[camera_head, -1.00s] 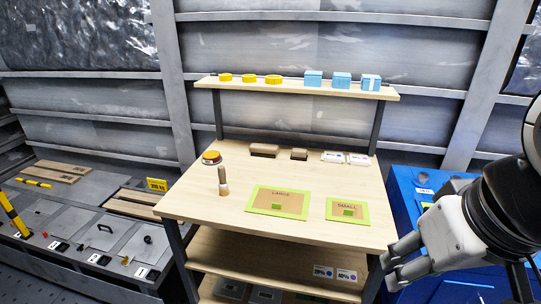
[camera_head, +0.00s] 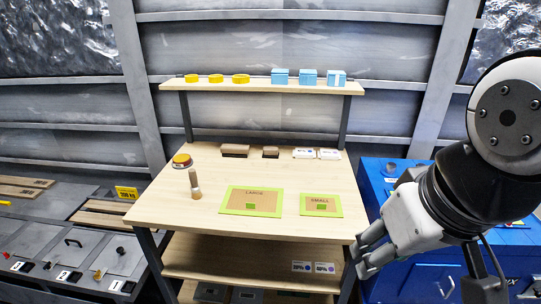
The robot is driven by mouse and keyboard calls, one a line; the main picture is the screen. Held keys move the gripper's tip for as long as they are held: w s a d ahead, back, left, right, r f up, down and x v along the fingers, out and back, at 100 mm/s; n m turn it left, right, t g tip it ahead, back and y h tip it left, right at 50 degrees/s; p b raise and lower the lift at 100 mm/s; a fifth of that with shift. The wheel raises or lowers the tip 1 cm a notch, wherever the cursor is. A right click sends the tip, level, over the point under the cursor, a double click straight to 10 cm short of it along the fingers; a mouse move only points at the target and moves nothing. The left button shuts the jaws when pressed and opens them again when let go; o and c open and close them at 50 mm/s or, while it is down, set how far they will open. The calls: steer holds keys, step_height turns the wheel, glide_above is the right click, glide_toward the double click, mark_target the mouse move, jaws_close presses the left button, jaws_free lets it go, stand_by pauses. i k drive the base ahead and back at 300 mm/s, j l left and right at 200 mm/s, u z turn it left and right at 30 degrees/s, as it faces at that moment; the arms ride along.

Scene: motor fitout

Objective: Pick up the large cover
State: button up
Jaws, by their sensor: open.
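The large cover (camera_head: 237,203) seems to be the flat brown panel with a green border and a small green block, marked LARGE. It lies on the wooden workbench top (camera_head: 300,234), left of centre. A smaller like panel marked SMALL (camera_head: 312,208) lies to its right, apart from it. My gripper (camera_head: 366,256) is open and empty at the right, beside the bench's front right corner. It is well to the right of the large cover and not touching it.
A wooden stamp-like tool (camera_head: 194,186) and an orange-topped round item (camera_head: 182,161) stand at the left of the bench. Brown blocks (camera_head: 235,151) and white items (camera_head: 304,153) lie at the back. An upper shelf (camera_head: 255,88) holds yellow rings and blue boxes. A blue cabinet (camera_head: 378,180) stands right.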

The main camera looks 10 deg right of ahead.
mark_target(263, 202)
steer(key=i+l+u, duration=0.1)
steer(key=i+l, duration=0.6)
steer(key=i, duration=0.2)
steer(key=i+u, duration=0.05)
